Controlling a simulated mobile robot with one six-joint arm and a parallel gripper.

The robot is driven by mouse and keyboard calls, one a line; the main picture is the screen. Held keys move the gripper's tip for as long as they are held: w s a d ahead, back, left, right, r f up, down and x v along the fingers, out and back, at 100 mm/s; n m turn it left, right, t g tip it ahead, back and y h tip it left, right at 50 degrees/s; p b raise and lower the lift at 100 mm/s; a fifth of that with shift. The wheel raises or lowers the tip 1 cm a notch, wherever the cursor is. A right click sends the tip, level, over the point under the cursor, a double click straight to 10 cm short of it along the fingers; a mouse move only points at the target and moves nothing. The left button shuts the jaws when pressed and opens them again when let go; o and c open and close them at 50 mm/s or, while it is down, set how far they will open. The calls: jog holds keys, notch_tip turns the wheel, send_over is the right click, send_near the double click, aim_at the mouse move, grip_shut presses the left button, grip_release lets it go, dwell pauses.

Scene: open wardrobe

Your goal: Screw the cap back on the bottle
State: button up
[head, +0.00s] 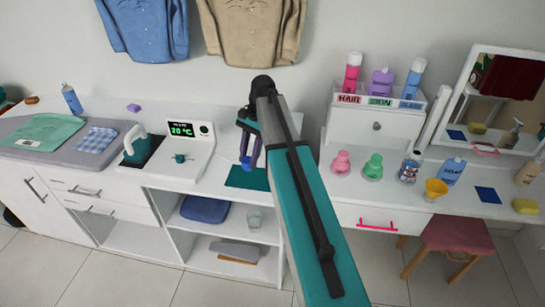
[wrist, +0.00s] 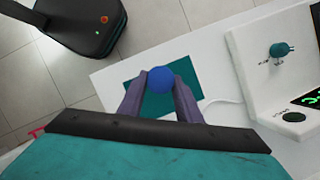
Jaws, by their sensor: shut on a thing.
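My gripper (head: 248,158) has purple fingers and hangs over the teal mat (head: 247,178) on the white counter. In the wrist view my gripper (wrist: 160,82) is shut on a round blue thing (wrist: 161,79), which looks like a cap; the teal mat (wrist: 135,92) lies below it. I cannot tell if it touches the mat. Several bottles stand on the dressing table to the right: pink (head: 341,162), green (head: 373,166), a clear one with a blue and red label (head: 409,170) and a soap bottle (head: 453,170). I cannot tell which has an open neck.
A yellow funnel (head: 436,188) stands near the clear bottle. A white unit with a green display (head: 190,130) and an iron (head: 136,143) are left of my gripper. An organiser with bottles (head: 376,98) and a mirror (head: 505,92) stand at the right. A gap separates counter and dressing table.

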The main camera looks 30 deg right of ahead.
jog(key=a+r+n+g, duration=0.1)
jog(key=a+n, duration=0.2)
jog(key=a, duration=0.6)
jog(key=shift+s+a+r+b, duration=0.3)
jog(key=shift+a+r+b, duration=0.05)
jog(key=shift+r+b, duration=0.1)
jog(key=shift+f, duration=0.1)
